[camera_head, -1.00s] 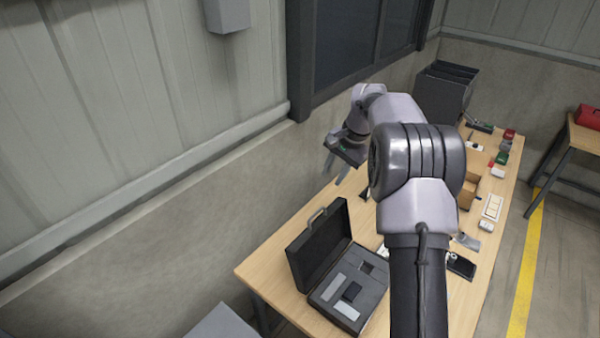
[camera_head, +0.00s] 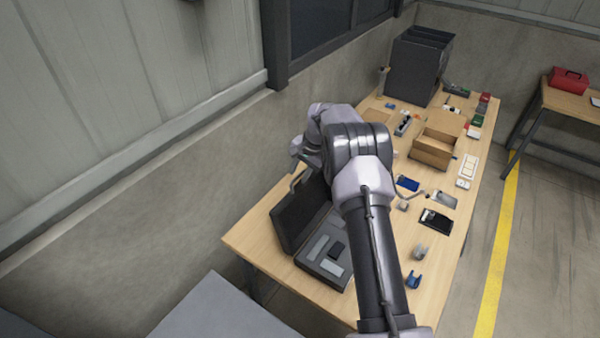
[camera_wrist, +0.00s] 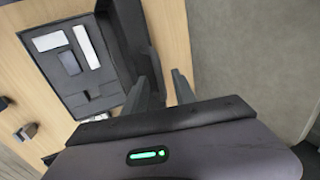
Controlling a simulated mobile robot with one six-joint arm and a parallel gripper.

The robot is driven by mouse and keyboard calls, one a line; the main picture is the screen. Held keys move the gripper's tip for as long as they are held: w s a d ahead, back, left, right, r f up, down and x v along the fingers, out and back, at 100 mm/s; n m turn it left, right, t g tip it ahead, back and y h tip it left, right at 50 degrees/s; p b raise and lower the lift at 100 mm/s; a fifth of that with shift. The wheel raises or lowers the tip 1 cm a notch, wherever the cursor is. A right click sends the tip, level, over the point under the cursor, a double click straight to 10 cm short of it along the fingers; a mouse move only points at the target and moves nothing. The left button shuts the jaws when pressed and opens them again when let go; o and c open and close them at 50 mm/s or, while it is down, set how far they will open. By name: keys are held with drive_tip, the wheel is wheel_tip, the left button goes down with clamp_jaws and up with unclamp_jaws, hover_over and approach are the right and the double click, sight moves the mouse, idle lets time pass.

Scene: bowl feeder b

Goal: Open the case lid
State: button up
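The black case stands with its lid (camera_head: 299,213) raised, roughly upright and leaning slightly back towards the wall side. The case base (camera_head: 325,262) lies on the table with light and dark blocks in its grey insert. The insert also shows in the wrist view (camera_wrist: 85,84), with the lid (camera_wrist: 124,28) seen edge-on. In the head view my wrist is behind the lid's top edge, near the handle. Whether a finger touches the lid cannot be told.
The wooden table (camera_head: 262,232) holds an open cardboard box (camera_head: 432,151), a dark bin (camera_head: 418,66) at the far end, a phone-like black item (camera_head: 436,221) and small clips (camera_head: 413,280). A red toolbox (camera_head: 570,80) sits on another table.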

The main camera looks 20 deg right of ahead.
drive_tip(key=shift+s+r, duration=0.1)
clamp_jaws()
idle(1.2)
